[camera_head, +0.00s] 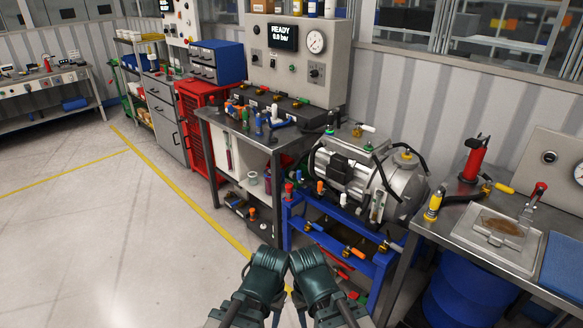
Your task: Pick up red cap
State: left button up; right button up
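A small red cap-like piece (289,187) stands at the left end of the blue cart (293,222), beside the drive unit (360,175). I cannot tell whether it is loose or fitted on something. Small orange and white pieces stand near it on the cart. My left gripper (267,258) and my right gripper (306,260) are side by side at the bottom centre, in front of the cart and apart from the red piece. Their fingertips are not clear, so I cannot see whether they are open. Nothing shows held in them.
A steel bench (470,210) on the right holds a red hand pump (475,158), a red-handled lever (537,192) and a tray. A workbench (262,138) with coloured fittings stands left of the drive unit. Open floor (90,240) lies to the left.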

aim_at(289, 186)
jog(key=i+j+z, duration=0.1)
jog(key=i+j, duration=0.4)
jog(key=i, duration=0.35)
jog(key=i+j+z, duration=0.15)
jog(key=i+j, duration=0.45)
jog(key=i, duration=0.2)
jog(key=i+j+z, duration=0.1)
jog(key=i+j, duration=0.6)
jog(key=i, duration=0.1)
